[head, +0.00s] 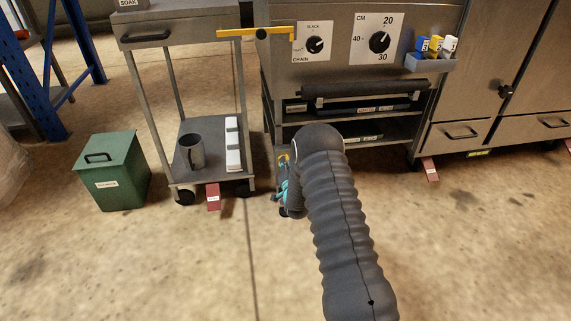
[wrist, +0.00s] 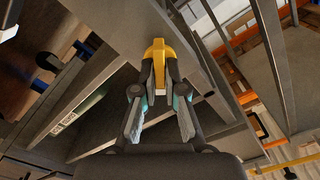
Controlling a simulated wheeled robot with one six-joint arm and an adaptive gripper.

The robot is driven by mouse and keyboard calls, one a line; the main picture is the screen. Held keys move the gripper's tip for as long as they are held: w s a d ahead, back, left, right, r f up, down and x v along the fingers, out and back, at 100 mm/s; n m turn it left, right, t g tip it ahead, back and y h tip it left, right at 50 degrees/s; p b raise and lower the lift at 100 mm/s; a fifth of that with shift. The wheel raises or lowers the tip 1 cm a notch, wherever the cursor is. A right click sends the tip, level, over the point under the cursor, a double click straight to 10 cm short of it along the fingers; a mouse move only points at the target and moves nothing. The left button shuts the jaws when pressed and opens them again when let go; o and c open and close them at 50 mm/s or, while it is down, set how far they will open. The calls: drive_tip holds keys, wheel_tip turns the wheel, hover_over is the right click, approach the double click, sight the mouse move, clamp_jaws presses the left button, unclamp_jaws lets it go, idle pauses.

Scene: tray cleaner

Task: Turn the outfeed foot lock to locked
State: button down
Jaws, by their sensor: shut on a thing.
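A yellow lever (wrist: 159,48), seemingly the outfeed foot lock, sits low by the leg of the steel machine. In the wrist view it stands upright in the picture, between my fingertips. My gripper (wrist: 160,82) is shut on it, one finger on each side. In the head view my gripper (head: 283,190) is low at the machine's left leg, mostly hidden behind my dark ribbed arm. Only a bit of yellow (head: 283,158) shows there. I cannot read any lock marking.
A steel trolley (head: 213,186) with a grey mug (head: 191,152) stands just left of my gripper, a red wedge-like piece (head: 213,196) at its foot. A green bin (head: 112,172) is further left. The machine's open shelves (head: 375,125) lie behind my arm. The front floor is clear.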

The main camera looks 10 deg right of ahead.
drive_tip(key=m, duration=1)
drive_tip(key=shift+d+f, duration=0.15)
drive_tip(key=shift+f, duration=0.1)
drive_tip(key=shift+m, duration=0.3)
drive_tip(key=c, duration=1.2)
unclamp_jaws()
drive_tip(key=shift+c, duration=0.2)
drive_tip(key=s, duration=1.2)
